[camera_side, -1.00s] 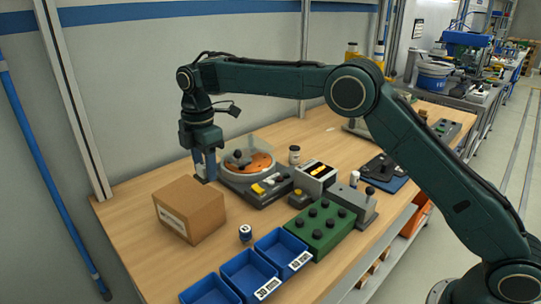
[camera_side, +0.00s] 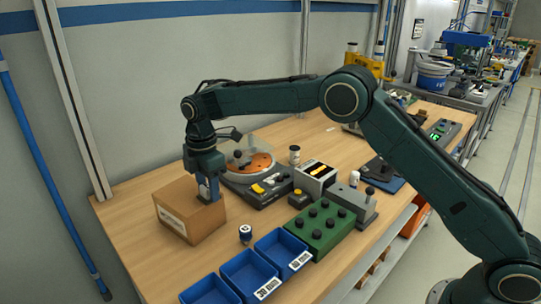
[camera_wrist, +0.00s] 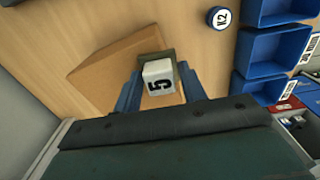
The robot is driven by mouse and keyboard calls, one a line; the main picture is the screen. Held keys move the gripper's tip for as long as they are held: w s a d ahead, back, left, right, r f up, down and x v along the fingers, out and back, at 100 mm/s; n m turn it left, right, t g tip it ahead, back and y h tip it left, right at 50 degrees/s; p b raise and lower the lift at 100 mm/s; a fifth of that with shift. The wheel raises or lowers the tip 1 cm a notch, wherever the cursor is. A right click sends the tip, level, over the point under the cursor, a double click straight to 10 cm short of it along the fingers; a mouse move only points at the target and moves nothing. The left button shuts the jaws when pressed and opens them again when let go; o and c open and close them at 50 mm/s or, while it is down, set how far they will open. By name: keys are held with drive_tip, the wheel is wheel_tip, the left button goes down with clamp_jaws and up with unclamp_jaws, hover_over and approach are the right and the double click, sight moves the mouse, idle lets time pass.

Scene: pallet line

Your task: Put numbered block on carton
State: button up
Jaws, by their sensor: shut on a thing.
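The numbered block (camera_wrist: 158,78) is white with a black 5 on its face in the wrist view. My gripper (camera_wrist: 160,82) is shut on it, with a blue finger on either side. In the side view my gripper (camera_side: 208,192) points down at the right part of the carton's top, and a little of the white block (camera_side: 203,191) shows between the fingers. The brown carton (camera_side: 183,218) stands at the table's near left; it also shows in the wrist view (camera_wrist: 110,72), partly hidden by my gripper and the block. I cannot tell whether the block touches the carton.
Blue bins (camera_side: 243,272) line the near edge. A device with an orange disc (camera_side: 262,163) stands behind the carton. A green box with black knobs (camera_side: 318,228) is further right.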

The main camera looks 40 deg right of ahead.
sight(207, 186)
drive_tip(key=shift+f, duration=0.15)
drive_tip(key=o, duration=1)
wheel_tip(207, 186, up, 12)
idle(0.4)
drive_tip(key=shift+r, duration=0.2)
idle(0.3)
